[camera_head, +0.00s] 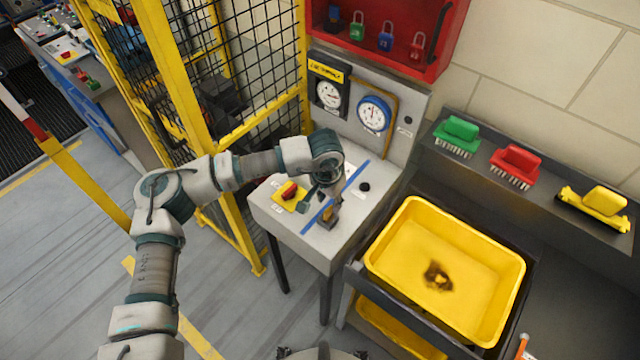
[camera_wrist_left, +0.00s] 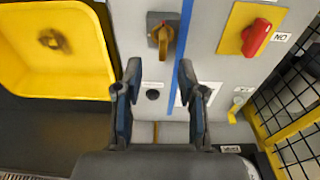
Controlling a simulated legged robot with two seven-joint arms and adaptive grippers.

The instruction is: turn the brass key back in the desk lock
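The brass key (camera_wrist_left: 163,38) sits in the dark desk lock (camera_wrist_left: 180,24) on the grey desk top. In the head view the key (camera_head: 331,215) shows small, just below my left gripper (camera_head: 318,196). In the left wrist view my left gripper (camera_wrist_left: 160,72) has its two fingers apart with nothing between them. The key lies beyond the fingertips, roughly in line with the gap, and is not touched. In the head view, my wrist covers part of the desk.
A red switch on a yellow plate (camera_wrist_left: 238,32) and a black button (camera_wrist_left: 153,95) flank a blue stripe (camera_wrist_left: 183,50) on the desk. Gauges (camera_head: 372,113) stand behind. A yellow bin (camera_head: 392,222) is at the right, a yellow mesh fence (camera_head: 300,60) at the left.

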